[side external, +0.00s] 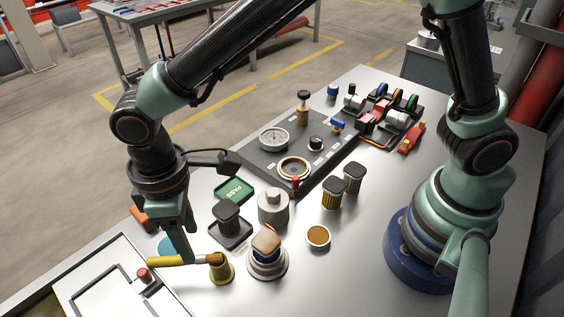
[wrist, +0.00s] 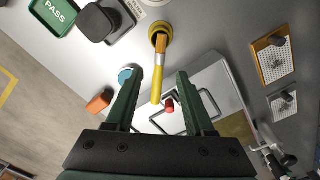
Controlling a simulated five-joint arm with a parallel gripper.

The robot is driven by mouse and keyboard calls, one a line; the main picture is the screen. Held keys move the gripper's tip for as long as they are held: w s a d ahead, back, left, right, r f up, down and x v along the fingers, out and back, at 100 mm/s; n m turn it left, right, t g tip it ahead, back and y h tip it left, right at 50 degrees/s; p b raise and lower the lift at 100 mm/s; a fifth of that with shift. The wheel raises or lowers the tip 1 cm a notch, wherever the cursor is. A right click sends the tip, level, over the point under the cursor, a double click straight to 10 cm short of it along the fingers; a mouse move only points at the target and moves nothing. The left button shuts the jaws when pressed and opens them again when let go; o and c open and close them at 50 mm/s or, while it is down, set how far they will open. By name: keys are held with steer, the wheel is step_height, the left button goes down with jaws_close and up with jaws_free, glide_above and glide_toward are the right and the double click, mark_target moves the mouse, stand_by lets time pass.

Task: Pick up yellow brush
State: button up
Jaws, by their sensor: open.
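The yellow brush (side external: 164,261) has a yellow handle, a pale band and a brown bristle end. Its bristle end is over a small yellow holder (side external: 222,275), and its handle sticks out to the left. My gripper (side external: 181,246) is at the handle, with a finger hiding a little of it. In the wrist view the handle (wrist: 157,86) lies between the two open fingers of my gripper (wrist: 159,80), with a gap on both sides. The holder (wrist: 160,30) is beyond the fingertips there. Whether the bristles touch the holder is not clear.
A white tray (side external: 75,288) with a red knob (side external: 143,275) lies left of the brush. A brush-topped pot (side external: 267,262) stands close right of the holder. A dark block (side external: 228,218), a green PASS plate (side external: 235,191) and an orange block (side external: 140,216) are near.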

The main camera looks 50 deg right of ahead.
mark_target(174, 261)
steer(key=shift+f, duration=2.65)
jaws_close()
